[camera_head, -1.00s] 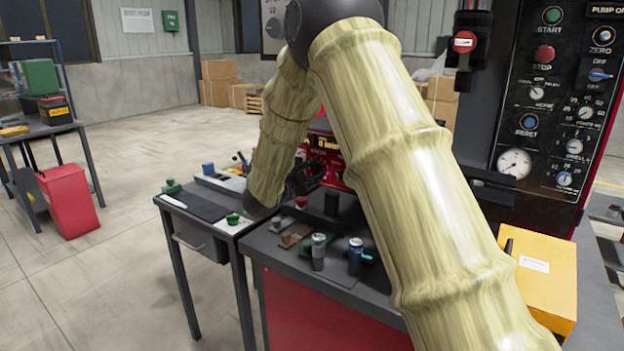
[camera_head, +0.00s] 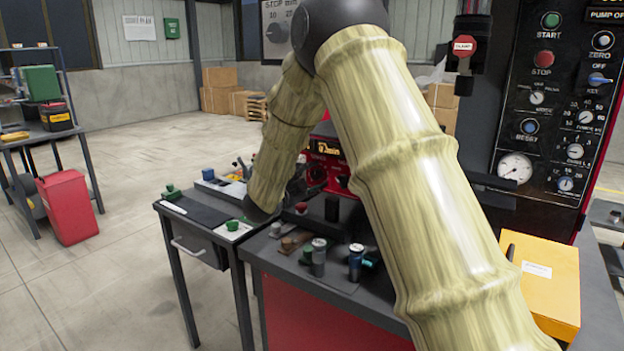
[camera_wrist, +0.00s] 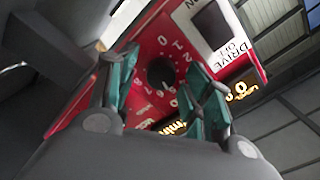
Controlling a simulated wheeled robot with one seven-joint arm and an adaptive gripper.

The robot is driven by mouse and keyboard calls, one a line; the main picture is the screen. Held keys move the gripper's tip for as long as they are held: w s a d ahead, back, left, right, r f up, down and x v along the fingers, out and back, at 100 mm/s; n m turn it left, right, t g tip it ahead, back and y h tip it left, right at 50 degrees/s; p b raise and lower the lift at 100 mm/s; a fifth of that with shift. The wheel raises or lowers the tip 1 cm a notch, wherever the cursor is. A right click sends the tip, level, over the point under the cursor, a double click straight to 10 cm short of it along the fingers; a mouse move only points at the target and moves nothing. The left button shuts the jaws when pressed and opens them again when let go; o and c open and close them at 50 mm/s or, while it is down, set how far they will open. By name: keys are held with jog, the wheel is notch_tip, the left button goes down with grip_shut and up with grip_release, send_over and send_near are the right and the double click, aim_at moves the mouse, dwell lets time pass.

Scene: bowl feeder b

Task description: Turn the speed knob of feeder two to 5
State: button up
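A red control panel (camera_wrist: 150,105) fills the middle of the wrist view. A dark round knob (camera_wrist: 160,72) sits on it inside a ring of white numbers, which appear upside down. I cannot read which number the knob points at. My gripper (camera_wrist: 162,64) is open, with one teal-padded finger on each side of the knob in the picture. I cannot tell whether they touch it or how far off it is. In the head view the red feeder unit (camera_head: 320,150) is partly behind my arm, and my gripper is mostly hidden there. I cannot tell which feeder it is.
A black switch (camera_wrist: 211,26) marked DRIVE OFF and lit orange displays (camera_wrist: 241,90) are near the knob. Cans (camera_head: 318,258) and small parts stand on the bench. A yellow box (camera_head: 540,280) is at right. A tall control cabinet (camera_head: 545,120) stands behind.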

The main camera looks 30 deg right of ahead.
jog(key=v, duration=1.2)
jog(key=shift+d, duration=0.1)
dwell(0.4)
